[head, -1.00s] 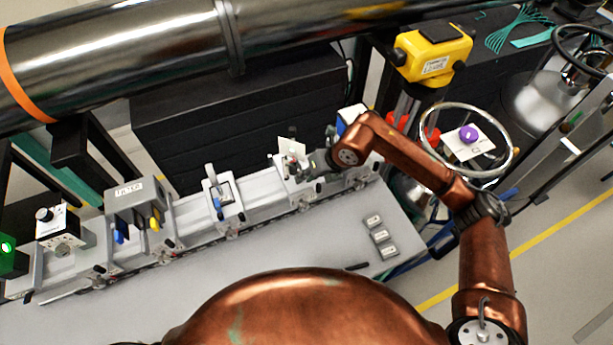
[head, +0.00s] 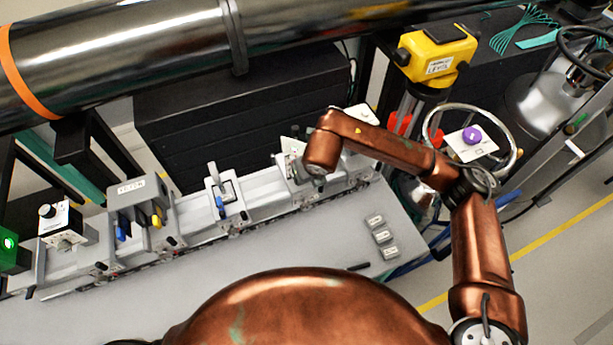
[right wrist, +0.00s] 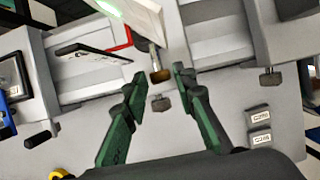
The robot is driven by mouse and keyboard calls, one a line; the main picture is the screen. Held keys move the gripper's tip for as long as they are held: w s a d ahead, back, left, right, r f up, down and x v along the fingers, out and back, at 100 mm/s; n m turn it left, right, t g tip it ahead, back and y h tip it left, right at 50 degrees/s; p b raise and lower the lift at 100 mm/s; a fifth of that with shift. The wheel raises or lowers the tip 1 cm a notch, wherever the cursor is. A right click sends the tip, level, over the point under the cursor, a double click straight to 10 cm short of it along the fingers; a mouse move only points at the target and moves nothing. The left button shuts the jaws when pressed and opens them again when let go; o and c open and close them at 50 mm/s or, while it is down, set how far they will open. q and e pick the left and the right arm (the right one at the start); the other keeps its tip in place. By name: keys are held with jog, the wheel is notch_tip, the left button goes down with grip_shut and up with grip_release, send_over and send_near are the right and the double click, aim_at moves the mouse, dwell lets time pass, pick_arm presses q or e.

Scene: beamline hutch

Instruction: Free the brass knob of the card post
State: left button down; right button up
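The card post shows in the right wrist view as a white card (right wrist: 142,14) on a short metal post. The brass knob (right wrist: 160,76) sits at the post's lower end. My right gripper (right wrist: 158,75) is open, with its two green and black fingertips on either side of the knob in that view. I cannot tell whether either finger touches it. In the head view the card (head: 293,146) stands on the rail just left of my right wrist. The knob and right fingers are mostly hidden there by my arm. My left gripper is not in view.
A dark knob (right wrist: 160,103) sits just below the brass one, and another (right wrist: 270,78) is to the right. Other rail units flank the post, including one with a blue lever (head: 220,203). Small grey labelled blocks (head: 381,236) lie on the bare table.

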jog(key=shift+r, duration=0.15)
jog(key=v, duration=1.1)
jog(key=shift+s+r, duration=0.2)
jog(key=shift+r, duration=0.1)
jog(key=shift+d, duration=0.15)
